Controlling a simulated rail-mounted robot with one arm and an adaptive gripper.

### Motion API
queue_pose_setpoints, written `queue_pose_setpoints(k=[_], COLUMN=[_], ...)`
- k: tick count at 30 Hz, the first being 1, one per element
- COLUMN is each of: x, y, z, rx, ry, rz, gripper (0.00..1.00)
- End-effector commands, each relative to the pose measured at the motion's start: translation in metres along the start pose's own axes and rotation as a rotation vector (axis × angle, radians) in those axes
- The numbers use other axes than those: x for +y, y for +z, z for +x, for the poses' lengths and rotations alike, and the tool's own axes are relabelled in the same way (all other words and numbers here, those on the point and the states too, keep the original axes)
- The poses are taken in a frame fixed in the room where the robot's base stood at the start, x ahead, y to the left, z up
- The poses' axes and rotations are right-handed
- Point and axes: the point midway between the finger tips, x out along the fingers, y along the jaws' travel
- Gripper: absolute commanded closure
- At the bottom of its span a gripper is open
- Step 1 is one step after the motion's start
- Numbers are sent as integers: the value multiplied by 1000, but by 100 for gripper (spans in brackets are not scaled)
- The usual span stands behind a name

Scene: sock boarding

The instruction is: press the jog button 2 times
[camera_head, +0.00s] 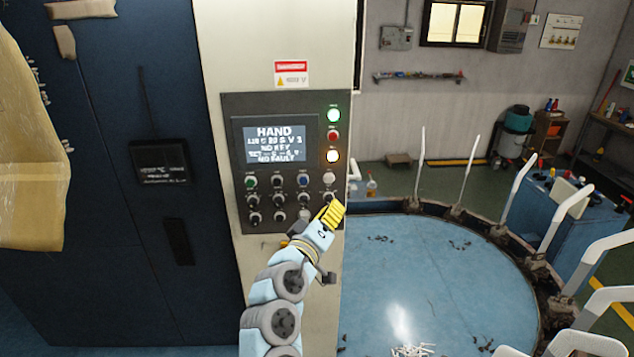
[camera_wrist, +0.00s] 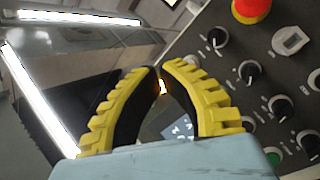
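The grey control panel (camera_head: 285,115) is on the cream cabinet. Its screen (camera_head: 275,141) reads HAND and NO FAULT. Below are rows of buttons and knobs, including a green button (camera_head: 250,182), a blue button (camera_head: 303,180) and a white button (camera_head: 329,178). Their labels are too small to read, so I cannot tell which is the jog button. My gripper (camera_head: 334,209) is at the panel's lower right corner and hides part of it. In the wrist view its yellow fingers (camera_wrist: 160,68) curve together, tips almost meeting, with nothing held.
A red mushroom button (camera_wrist: 252,8) and several black knobs (camera_wrist: 250,72) stand out from the panel in the wrist view. A round blue platform (camera_head: 430,280) with upright white forms (camera_head: 468,170) is to the right. A dark blue cabinet (camera_head: 120,250) is to the left.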

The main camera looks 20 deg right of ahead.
Motion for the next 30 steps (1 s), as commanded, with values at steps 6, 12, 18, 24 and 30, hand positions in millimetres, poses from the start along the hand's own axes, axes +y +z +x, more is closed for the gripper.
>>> queue_pose_setpoints(k=[6, 12, 18, 24, 30], x=[25, 28, 28, 24, 18], y=[11, 14, 13, 12, 5], z=[4, 4, 5, 11, 27], rx=[-86, -99, -98, -100, -101], ry=[42, 46, 46, 46, 47], rz=[8, 9, 9, 9, 11], gripper=[100, 100, 100, 100, 100])
